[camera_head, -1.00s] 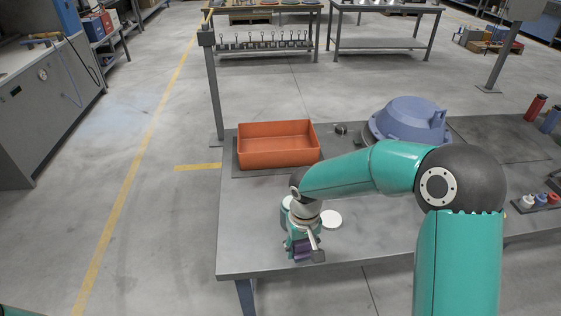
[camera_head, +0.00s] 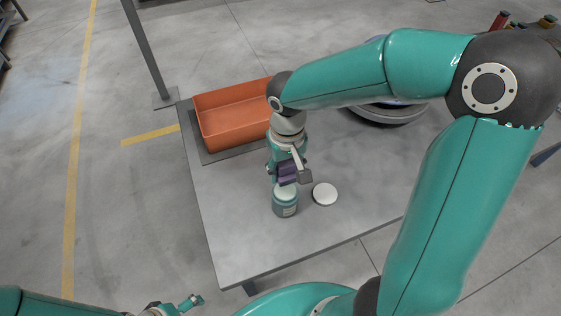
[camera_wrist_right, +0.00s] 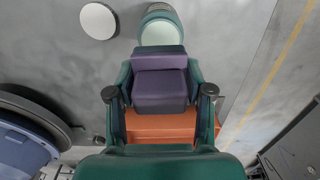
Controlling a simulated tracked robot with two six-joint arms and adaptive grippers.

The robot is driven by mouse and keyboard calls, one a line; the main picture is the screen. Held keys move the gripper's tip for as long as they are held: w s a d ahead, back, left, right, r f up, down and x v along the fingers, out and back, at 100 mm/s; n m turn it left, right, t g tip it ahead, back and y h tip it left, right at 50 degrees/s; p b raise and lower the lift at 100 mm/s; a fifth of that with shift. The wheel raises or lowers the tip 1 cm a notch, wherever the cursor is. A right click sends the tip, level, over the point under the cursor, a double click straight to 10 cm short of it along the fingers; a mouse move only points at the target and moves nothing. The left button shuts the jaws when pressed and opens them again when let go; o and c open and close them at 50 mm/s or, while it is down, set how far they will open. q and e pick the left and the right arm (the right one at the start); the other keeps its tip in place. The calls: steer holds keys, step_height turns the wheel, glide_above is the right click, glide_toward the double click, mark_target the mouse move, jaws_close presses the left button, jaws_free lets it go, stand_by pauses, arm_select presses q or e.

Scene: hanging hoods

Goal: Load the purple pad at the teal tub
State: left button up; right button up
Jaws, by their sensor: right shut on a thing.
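My right gripper (camera_head: 287,175) is shut on the purple pad (camera_head: 289,169). In the right wrist view the purple pad (camera_wrist_right: 160,85) sits between the two fingers. The teal tub (camera_head: 286,206) stands upright on the grey table, open, with a pale top surface; it also shows in the wrist view (camera_wrist_right: 160,30). The pad is at the tub's far side in the head view, overlapping its rim; I cannot tell whether they touch. My left gripper (camera_head: 191,302) is low in the head view, away from the table, its jaws too small to read.
A white round lid (camera_head: 325,194) lies right of the tub. An orange bin (camera_head: 232,115) stands on the table behind my right gripper. A blue-grey hood (camera_wrist_right: 22,150) shows left in the wrist view. The table (camera_head: 232,235) is clear left of the tub.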

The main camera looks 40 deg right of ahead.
mark_target(285, 190)
steer(key=shift+f+b, duration=1.9)
steer(key=shift+f, duration=0.85)
steer(key=shift+f+b, duration=0.5)
steer(key=shift+b, duration=0.1)
steer(key=shift+r, duration=0.1)
steer(key=shift+r+p, duration=2.65)
steer(key=shift+r, duration=0.85)
steer(key=shift+w+a+f, duration=0.1)
